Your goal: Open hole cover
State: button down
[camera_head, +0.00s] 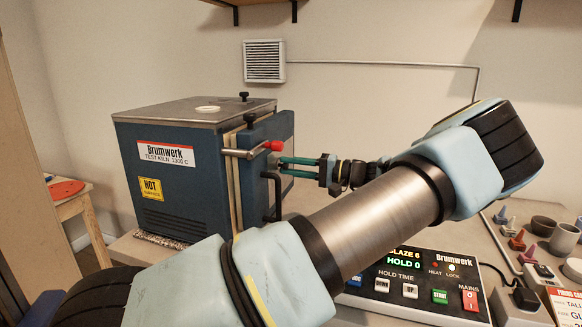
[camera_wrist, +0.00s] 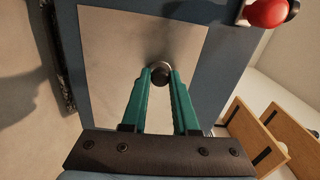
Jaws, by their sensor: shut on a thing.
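The hole cover's small round dark knob (camera_wrist: 160,71) stands in front of a bare metal plate (camera_wrist: 112,50) on the kiln door in the wrist view. My gripper (camera_wrist: 159,77) has its two green fingertips closed on either side of this knob. In the head view my gripper (camera_head: 281,165) reaches in from the right to the front face of the blue kiln door (camera_head: 262,133). The knob and plate cannot be made out there. Whether the hole behind is covered cannot be seen.
A latch bar with a red end (camera_head: 275,146) sits just above my fingers; its red ball (camera_wrist: 268,12) shows in the wrist view. A dark door handle (camera_head: 272,197) is below. The control box (camera_head: 410,285), small cones and pots (camera_head: 543,226) stand at right.

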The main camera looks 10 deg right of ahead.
jog(key=c, duration=0.7)
grip_release()
jog(key=b+v, duration=0.3)
jog(key=v, duration=0.7)
jog(key=shift+s+d+b, duration=0.15)
jog(key=shift+d+b, duration=0.25)
